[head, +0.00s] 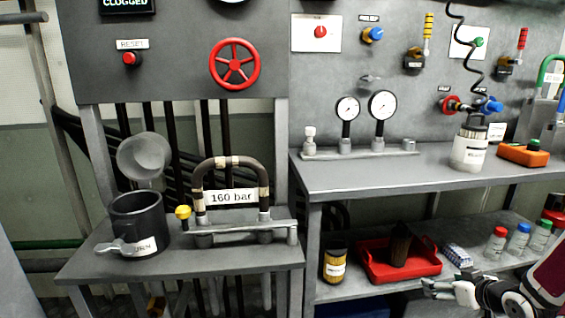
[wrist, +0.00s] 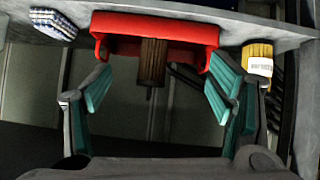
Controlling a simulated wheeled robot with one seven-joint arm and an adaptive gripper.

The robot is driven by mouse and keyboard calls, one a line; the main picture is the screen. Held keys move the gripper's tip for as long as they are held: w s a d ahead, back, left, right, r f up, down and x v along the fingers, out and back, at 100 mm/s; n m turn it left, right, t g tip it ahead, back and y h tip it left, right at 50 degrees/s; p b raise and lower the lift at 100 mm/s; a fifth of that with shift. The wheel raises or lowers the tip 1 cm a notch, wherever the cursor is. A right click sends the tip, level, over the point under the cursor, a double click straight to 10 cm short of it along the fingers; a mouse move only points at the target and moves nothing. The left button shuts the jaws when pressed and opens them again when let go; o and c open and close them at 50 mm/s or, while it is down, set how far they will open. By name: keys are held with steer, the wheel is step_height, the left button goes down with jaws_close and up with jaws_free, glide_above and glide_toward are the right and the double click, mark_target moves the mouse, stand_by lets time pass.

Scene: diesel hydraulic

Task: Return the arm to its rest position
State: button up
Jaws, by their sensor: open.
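My gripper (head: 446,289) is at the lower right of the head view, in front of the lower shelf. In the wrist view my gripper (wrist: 155,92) has its two teal-padded fingers spread wide with nothing between them. My dark red and black wrist shows behind it at the right edge of the head view. The red tray (head: 371,272) lies on the lower shelf with a dark brown object (head: 400,247) standing in it. In the wrist view the red tray (wrist: 200,33) and the brown object (wrist: 152,62) lie beyond the fingertips, apart from them.
The upper bench (head: 340,178) carries gauges (head: 382,105) and a white jar (head: 469,152). A left table (head: 90,266) holds a black mug (head: 135,217).

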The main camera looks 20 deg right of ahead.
steer(key=a+r+g+h, duration=0.2)
steer(key=a+r+g, duration=0.5)
steer(key=a+r, duration=1)
steer(key=s+a+r+n+g+y, duration=0.1)
steer(key=s+a+r+g+y, duration=0.15)
steer(key=s+a, duration=0.9)
steer(key=s+a+r+n+g+y, duration=0.1)
steer(key=s+a+r+y, duration=0.25)
steer(key=s+a, duration=0.8)
step_height(320, 180, up, 28)
steer(key=w+a+t+h+p, duration=0.1)
steer(key=t+p, duration=0.3)
steer(key=p, duration=2.2)
steer(key=shift+w+a, duration=0.55)
steer(key=shift+w, duration=0.15)
